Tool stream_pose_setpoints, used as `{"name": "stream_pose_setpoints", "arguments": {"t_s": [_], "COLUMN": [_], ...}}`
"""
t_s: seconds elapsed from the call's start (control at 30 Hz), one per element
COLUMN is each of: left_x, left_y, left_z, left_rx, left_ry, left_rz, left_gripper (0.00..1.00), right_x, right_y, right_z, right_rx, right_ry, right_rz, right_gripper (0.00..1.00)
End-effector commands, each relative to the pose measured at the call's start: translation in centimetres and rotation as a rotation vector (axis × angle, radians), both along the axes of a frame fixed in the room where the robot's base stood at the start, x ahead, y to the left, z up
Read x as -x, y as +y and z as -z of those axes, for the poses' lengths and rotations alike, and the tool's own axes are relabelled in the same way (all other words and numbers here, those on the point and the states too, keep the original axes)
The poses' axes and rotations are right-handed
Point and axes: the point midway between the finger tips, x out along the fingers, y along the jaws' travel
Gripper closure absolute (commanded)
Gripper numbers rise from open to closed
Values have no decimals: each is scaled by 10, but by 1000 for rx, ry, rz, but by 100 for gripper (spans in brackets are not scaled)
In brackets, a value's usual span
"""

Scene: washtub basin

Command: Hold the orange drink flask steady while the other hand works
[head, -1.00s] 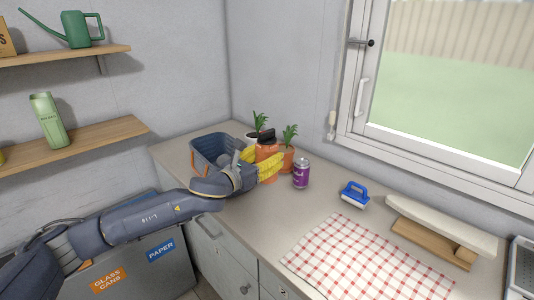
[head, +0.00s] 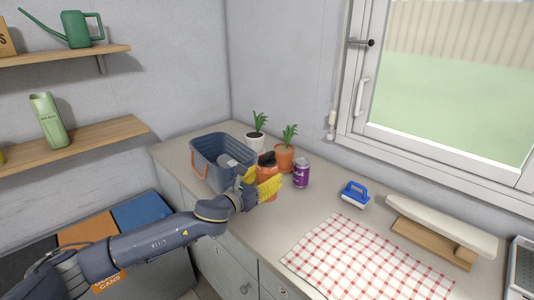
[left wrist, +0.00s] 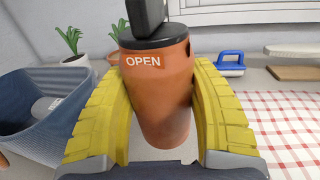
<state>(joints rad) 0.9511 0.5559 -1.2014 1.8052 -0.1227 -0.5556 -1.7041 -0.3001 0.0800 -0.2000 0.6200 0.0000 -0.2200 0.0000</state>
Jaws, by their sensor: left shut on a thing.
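The orange flask (head: 267,171) with a black top is upright between the yellow fingers of my left gripper (head: 264,182), over the counter beside the blue basket. In the left wrist view the flask (left wrist: 158,95) fills the middle, with an "OPEN" label near its top. A finger lies along each side of it, and the left gripper (left wrist: 160,115) is shut on it. I cannot tell whether its base touches the counter. My right gripper is in neither view.
The blue basket (head: 222,150) stands left of the flask. A white-potted plant (head: 255,141), a terracotta-potted plant (head: 285,158) and a purple can (head: 301,173) stand behind and right. A blue brush (head: 355,194) and a checked cloth (head: 345,255) lie farther right.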

Motion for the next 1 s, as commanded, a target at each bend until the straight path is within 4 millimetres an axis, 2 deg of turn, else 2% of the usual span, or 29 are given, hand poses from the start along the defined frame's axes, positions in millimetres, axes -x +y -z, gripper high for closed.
{"name": "stream_pose_setpoints", "arguments": {"t_s": [1.0], "left_x": [0], "left_y": [0], "left_z": [75], "left_rx": [2], "left_ry": [0], "left_rz": [0], "left_gripper": [71], "right_x": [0], "right_y": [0], "right_z": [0], "right_rx": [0], "right_ry": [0], "right_rz": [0], "right_gripper": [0]}}
